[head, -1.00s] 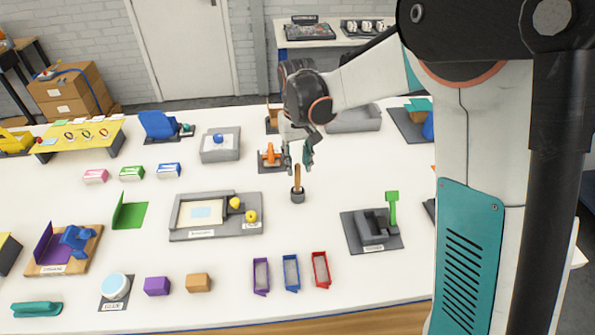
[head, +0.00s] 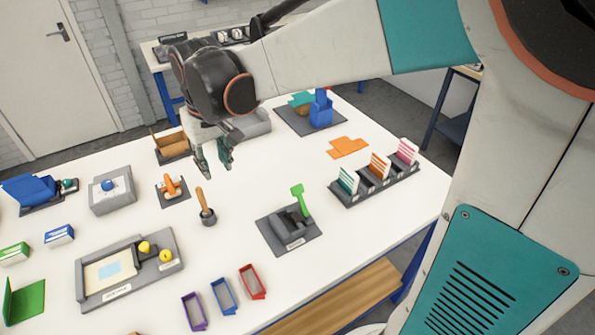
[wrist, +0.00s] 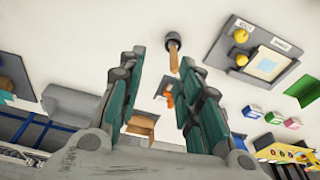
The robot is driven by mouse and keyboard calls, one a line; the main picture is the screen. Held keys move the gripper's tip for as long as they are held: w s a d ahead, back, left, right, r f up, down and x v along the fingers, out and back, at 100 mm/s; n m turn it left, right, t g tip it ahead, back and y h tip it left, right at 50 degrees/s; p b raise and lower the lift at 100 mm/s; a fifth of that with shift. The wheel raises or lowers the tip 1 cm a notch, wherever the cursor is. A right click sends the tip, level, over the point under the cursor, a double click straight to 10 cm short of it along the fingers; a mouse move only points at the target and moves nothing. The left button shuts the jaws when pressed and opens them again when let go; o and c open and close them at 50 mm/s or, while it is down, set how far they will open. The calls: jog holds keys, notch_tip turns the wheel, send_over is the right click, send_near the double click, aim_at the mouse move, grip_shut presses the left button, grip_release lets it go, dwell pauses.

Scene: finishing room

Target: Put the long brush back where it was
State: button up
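The long brush (head: 203,200), seen as a wooden handle, stands upright in a small dark cup (head: 208,218) on the white table; its bristle end is hidden in the cup. The brush handle (wrist: 174,58) also shows in the wrist view, with the cup (wrist: 172,41) at its base. My gripper (head: 214,163) is above and a little behind the handle top, pointing down. Its two teal fingers are spread apart with nothing between them that I can see held. In the wrist view, my gripper (wrist: 160,66) is open, and the handle appears beyond the fingertips, nearer the right-hand finger.
An orange piece on a dark base (head: 172,188) stands left of the cup. A grey holder with a green tool (head: 290,230) is to the right. A grey tray with yellow knobs (head: 125,270) and small bins (head: 223,295) lie in front. Bare table surrounds the cup.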

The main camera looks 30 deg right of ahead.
jog(key=s+d+t, duration=0.2)
jog(key=s+d, duration=0.2)
jog(key=s, duration=0.5)
jog(key=s+d+r+m+t, duration=0.1)
jog(key=s+d+t, duration=0.2)
jog(key=s, duration=0.6)
jog(key=shift+s+d+r, duration=0.3)
jog(key=shift+d, duration=0.05)
